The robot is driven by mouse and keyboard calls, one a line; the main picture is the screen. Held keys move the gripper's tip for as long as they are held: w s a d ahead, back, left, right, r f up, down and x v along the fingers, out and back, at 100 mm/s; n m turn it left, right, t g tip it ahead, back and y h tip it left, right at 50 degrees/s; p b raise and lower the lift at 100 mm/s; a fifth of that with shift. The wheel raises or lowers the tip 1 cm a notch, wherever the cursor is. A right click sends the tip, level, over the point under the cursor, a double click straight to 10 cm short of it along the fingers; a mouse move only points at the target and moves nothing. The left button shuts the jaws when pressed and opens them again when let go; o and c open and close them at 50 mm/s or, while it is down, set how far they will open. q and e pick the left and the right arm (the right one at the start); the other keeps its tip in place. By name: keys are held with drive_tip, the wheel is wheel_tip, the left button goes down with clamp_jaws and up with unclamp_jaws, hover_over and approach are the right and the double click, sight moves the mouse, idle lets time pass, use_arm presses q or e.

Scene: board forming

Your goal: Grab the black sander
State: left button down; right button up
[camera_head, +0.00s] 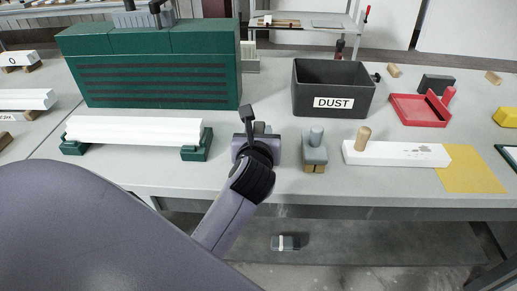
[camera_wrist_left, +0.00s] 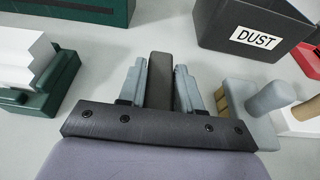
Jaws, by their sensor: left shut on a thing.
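My left gripper (camera_head: 247,133) is low over the front middle of the workbench, left of a grey hand tool. In the left wrist view its two grey fingers (camera_wrist_left: 160,88) are shut on a narrow, dark upright piece, the black sander (camera_wrist_left: 160,72). In the head view the sander (camera_head: 247,112) shows as a dark part standing up at the fingertips. The gripper hides its lower part, and I cannot tell whether it touches the bench. My right gripper is not in view.
The grey hand tool (camera_head: 314,153) stands close to the right. Behind are the black DUST bin (camera_head: 332,102) and a green slotted cabinet (camera_head: 150,66). A white bar (camera_head: 135,130) on green supports lies left. A white board (camera_head: 395,154) and red dustpan (camera_head: 418,109) lie right.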

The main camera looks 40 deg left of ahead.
use_arm(q)
wheel_tip(320, 180, up, 20)
drive_tip(key=p, duration=0.4)
idle(1.2)
